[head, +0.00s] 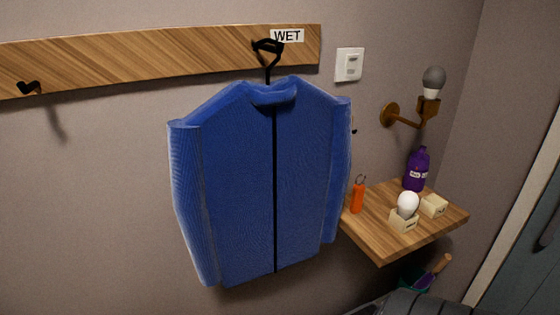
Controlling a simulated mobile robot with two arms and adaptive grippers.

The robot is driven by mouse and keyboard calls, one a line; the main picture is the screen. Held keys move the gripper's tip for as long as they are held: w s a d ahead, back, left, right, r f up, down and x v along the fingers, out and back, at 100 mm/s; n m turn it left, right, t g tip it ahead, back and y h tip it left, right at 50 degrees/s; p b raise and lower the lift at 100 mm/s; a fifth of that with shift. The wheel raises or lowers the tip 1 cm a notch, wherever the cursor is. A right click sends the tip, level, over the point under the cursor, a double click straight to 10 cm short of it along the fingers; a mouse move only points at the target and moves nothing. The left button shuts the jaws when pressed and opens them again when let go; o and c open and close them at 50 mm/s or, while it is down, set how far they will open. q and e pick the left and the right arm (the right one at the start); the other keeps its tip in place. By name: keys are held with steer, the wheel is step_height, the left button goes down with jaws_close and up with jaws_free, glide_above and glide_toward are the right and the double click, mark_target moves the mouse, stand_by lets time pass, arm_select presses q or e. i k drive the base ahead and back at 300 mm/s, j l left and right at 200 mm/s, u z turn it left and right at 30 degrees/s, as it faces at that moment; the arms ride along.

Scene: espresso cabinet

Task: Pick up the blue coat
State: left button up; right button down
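The blue coat (235,190) hangs upright against the wall, with a black line down its front. A black loop at its collar is at the black hook (268,46) on the wooden rail, beside a white label reading "WET" (288,36). The coat's back and its far side are hidden. Neither of my grippers shows in the head view. A dark rounded part at the bottom edge, right of the coat, may be part of my arm; no fingers show on it.
The wooden rail (150,58) has another, empty black hook (28,87) at left. Right of the coat, a wooden shelf (380,240) holds an orange item (357,197), a purple bottle (416,170) and a light bulb (408,204). A wall lamp (431,100) juts out above it.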

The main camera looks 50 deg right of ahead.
mark_target(260, 173)
steer(key=z, duration=1.5)
steer(key=l, duration=0.25)
